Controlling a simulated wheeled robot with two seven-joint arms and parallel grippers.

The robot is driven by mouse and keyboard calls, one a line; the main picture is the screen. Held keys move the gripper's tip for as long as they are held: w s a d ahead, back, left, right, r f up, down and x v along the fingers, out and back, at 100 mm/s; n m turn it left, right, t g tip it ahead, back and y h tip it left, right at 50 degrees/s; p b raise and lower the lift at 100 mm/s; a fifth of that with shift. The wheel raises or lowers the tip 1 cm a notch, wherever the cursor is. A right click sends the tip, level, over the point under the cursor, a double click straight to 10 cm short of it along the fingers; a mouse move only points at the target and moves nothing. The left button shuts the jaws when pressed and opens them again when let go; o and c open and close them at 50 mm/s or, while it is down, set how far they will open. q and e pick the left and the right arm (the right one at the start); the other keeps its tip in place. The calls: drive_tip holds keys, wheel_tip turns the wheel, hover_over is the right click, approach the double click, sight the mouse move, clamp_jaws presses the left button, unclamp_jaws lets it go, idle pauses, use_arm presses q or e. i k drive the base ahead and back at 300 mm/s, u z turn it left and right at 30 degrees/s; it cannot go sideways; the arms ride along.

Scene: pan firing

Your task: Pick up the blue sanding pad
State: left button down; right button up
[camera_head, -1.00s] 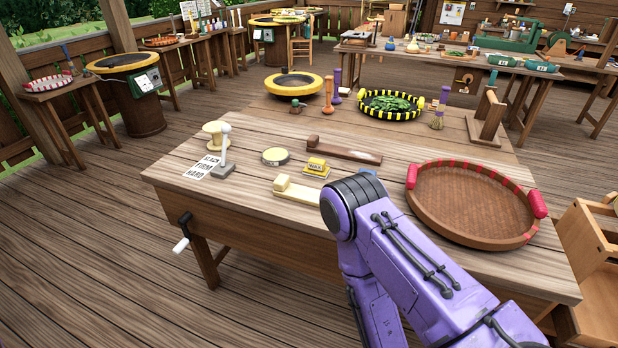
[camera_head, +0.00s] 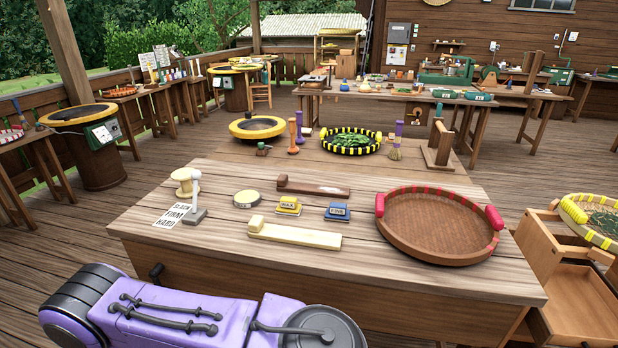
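The blue sanding pad (camera_head: 337,212) is a small blue block with a light label on its front. It lies flat on the wooden workbench (camera_head: 190,245), left of the large round pan with red grips (camera_head: 437,223). Nothing covers it. A similar yellow block (camera_head: 288,206) lies to its left. A purple link of my arm crosses the bottom left of the view, in front of the bench and apart from the pad. Neither gripper shows in this view.
A pale wooden block tool (camera_head: 295,234) lies in front of the pads, and a dark wooden one (camera_head: 312,188) behind. A small lamp-like stand (camera_head: 195,205), a round tin (camera_head: 247,199) and printed cards (camera_head: 172,216) are at left. An open drawer cabinet (camera_head: 570,270) stands at right.

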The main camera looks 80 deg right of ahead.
sight(337, 211)
drive_tip(key=i, duration=1.15)
drive_tip(key=z, duration=2.05)
